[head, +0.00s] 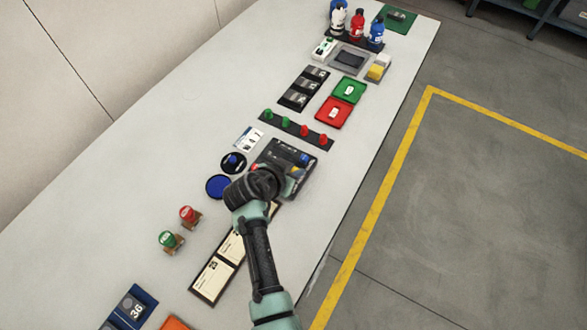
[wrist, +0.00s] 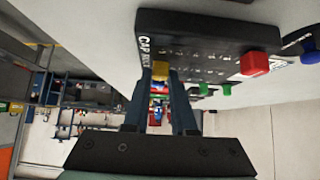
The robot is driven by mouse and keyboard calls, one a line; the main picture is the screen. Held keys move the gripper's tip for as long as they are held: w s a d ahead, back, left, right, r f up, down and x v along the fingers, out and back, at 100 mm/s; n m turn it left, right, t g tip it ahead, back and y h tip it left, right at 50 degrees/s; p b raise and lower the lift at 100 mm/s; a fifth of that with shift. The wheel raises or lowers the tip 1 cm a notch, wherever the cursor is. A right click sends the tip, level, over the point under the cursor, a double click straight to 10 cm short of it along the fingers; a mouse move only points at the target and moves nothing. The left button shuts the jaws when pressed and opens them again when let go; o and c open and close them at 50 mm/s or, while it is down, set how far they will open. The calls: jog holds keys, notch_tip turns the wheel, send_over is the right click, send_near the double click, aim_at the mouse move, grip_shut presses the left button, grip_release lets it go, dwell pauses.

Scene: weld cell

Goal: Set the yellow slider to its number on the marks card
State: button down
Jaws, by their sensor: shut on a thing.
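The black slider panel (head: 273,153) lies on the table in the head view, partly hidden by my arm. It also shows in the wrist view (wrist: 205,32), lettered "CAP BANK" at one end. My gripper (wrist: 158,82) is at that lettered end, shut on the yellow slider (wrist: 160,73), which shows between the two fingers. A red knob (wrist: 254,63) stands out from the panel farther right. A white card with dark print (head: 249,138) lies beside the panel in the head view; its figures are too small to read.
A black strip with green and red knobs (head: 297,129) lies just beyond the panel. A blue disc (head: 217,186) and red and green stamp-like items (head: 189,215) are to the left. A framed board (head: 214,277) lies nearer. The table's left side is clear.

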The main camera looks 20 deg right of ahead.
jog(key=shift+w+a+f+b, duration=0.25)
jog(key=shift+w+a+b, duration=0.6)
jog(key=shift+w+b, duration=0.3)
jog(key=shift+w+a+r+b, duration=0.2)
jog(key=shift+w+a+b, duration=0.1)
jog(key=shift+b, duration=0.05)
jog(key=c, duration=0.7)
grip_release()
jog(key=shift+s+r, duration=0.1)
jog(key=v, duration=1.3)
